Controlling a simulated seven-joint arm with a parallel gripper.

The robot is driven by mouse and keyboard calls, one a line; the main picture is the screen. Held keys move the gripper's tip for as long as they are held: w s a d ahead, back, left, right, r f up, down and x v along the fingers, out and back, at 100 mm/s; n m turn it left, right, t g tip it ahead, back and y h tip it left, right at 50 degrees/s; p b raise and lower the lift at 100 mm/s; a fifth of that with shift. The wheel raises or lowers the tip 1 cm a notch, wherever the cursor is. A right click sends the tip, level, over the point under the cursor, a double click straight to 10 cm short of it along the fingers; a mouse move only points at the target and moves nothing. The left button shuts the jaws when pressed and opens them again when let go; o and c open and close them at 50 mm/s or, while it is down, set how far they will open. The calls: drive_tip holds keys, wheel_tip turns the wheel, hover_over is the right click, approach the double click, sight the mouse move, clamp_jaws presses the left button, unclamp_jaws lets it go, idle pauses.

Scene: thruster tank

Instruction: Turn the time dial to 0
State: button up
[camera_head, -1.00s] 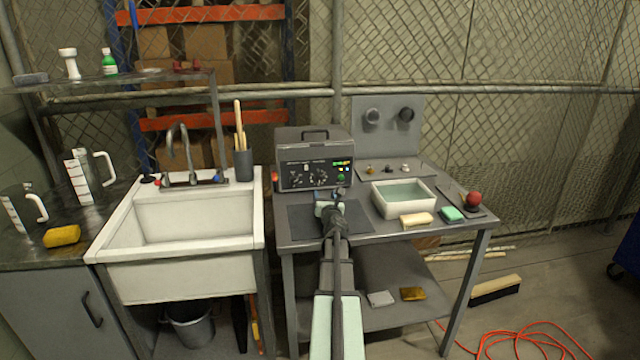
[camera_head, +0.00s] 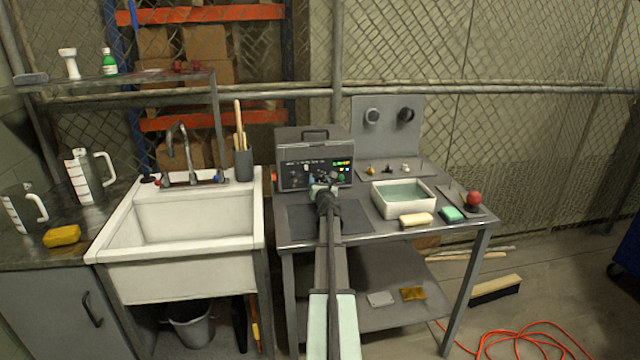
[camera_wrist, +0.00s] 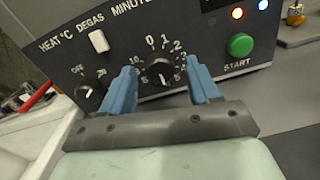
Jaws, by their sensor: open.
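The time dial (camera_wrist: 160,72) is a black round knob under the word MINUTES, ringed by white numbers with 0 at the top. A white mark on its face appears to point downward, away from the 0. My gripper (camera_wrist: 163,67) is open, with one blue finger on each side of the dial in the wrist view. I cannot tell whether either finger touches it. In the head view my gripper (camera_head: 324,187) is at the front of the grey control box (camera_head: 313,147) and covers part of its panel.
The heat dial (camera_wrist: 90,94) and white degas switch (camera_wrist: 98,41) are left of the time dial. The green start button (camera_wrist: 240,44) is to its right. A white water tank (camera_head: 404,207) stands right of the box, and a sink (camera_head: 190,225) is to the left.

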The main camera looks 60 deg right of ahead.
drive_tip(key=shift+c, duration=0.4)
drive_tip(key=c, duration=1)
drive_tip(key=shift+o, duration=0.2)
